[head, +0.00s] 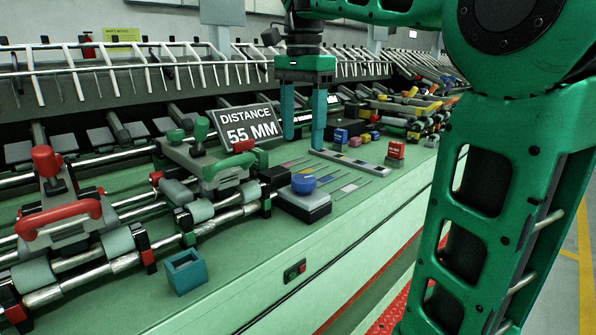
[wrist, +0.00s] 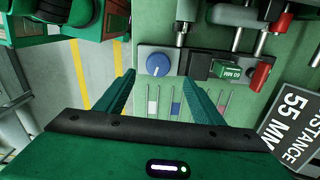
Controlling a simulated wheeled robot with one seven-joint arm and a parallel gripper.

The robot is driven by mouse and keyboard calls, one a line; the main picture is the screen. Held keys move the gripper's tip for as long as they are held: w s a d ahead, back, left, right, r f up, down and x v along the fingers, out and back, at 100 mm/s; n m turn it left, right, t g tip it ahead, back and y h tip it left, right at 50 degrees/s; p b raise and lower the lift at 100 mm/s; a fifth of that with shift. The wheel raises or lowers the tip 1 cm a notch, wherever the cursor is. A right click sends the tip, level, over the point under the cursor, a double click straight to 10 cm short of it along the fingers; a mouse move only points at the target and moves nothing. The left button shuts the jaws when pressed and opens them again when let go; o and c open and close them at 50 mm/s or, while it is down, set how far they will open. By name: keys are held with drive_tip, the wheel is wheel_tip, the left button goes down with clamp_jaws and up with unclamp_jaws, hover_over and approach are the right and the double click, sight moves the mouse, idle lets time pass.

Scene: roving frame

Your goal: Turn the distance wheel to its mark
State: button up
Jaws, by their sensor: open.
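The distance wheel, a round blue knob (head: 303,183), sits on a dark grey block (head: 306,203) at the bench's front edge. In the wrist view the blue knob (wrist: 157,65) carries a white pointer line and lies just beyond the fingertips, between their lines. A small green readout (wrist: 232,71) beside it appears to read 60 MM. A dark sign (head: 249,124) reads DISTANCE 55 MM. My gripper (head: 303,143) is open and empty, pointing down above the bench, apart from the knob. Its two teal fingers (wrist: 156,82) also show in the wrist view.
Metal rails with a red-handled carriage (head: 58,222) and a green-handled one (head: 205,165) fill the left. A teal open box (head: 185,271) stands at the front edge. Colored blocks and a red labelled block (head: 395,152) stand to the right.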

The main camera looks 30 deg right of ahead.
sight(304, 177)
drive_tip(key=f, duration=0.9)
drive_tip(key=shift+s+d+f, duration=0.1)
drive_tip(key=shift+d+f, duration=0.15)
drive_tip(key=c, duration=1)
